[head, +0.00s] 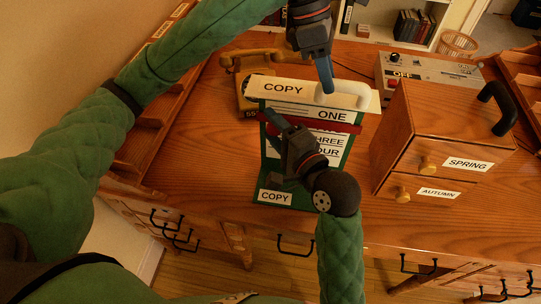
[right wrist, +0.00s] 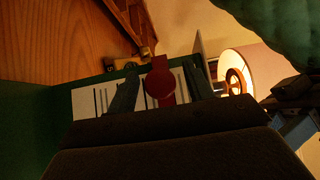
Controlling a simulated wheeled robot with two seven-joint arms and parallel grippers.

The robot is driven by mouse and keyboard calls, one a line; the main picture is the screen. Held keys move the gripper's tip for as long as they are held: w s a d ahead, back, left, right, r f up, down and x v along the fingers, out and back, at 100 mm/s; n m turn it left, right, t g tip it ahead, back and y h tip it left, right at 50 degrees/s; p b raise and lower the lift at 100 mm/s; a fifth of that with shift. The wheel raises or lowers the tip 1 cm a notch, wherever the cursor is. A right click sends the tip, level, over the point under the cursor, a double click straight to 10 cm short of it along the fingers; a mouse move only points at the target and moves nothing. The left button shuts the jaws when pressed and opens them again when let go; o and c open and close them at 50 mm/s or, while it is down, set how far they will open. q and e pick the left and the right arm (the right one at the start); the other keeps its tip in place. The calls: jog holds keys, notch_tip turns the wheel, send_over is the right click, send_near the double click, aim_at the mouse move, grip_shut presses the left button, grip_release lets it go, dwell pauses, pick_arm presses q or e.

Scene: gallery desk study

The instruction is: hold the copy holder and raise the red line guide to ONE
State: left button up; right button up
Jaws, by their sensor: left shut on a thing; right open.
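The green copy holder (head: 270,196) stands on the desk, with a white top labelled COPY and a sheet with the lines ONE, THREE and FOUR readable. The red line guide (head: 345,127) lies across the sheet just below ONE, above THREE. My left gripper (head: 325,88) is shut on the white handle (head: 350,98) at the holder's top. My right gripper (head: 274,122) is open in front of the sheet, at the left part of the guide, and hides some of it. In the right wrist view, the guide's red tab (right wrist: 160,84) shows between the open fingers.
A wooden drawer box (head: 425,130) labelled SPRING and AUTUMN stands close on the right. A yellow telephone (head: 250,70) is behind left, and a grey switch box (head: 425,70) behind right. Bare desk lies between the holder and drawer box.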

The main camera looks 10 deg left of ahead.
notch_tip(320, 180, down, 11)
jog(key=shift+s+f, duration=0.15)
jog(key=shift+f, duration=0.05)
jog(key=v, duration=1.2)
jog(key=shift+r, duration=0.2)
jog(key=s+a+f+g+y, duration=0.1)
jog(key=s+a+f+g, duration=0.15)
jog(key=a, duration=0.25)
jog(key=s+a+f+g, duration=0.1)
jog(key=s+a+f, duration=0.1)
jog(key=s+a, duration=0.3)
jog(key=s+d+f+n+h, duration=0.2)
jog(key=s+d+f+n, duration=0.1)
jog(key=f+n, duration=0.4)
jog(key=shift+s+n+g, duration=0.35)
jog(key=shift+s+n, duration=0.05)
jog(key=shift+n, duration=0.9)
jog(key=shift+f, duration=0.1)
jog(key=shift+c, duration=0.4)
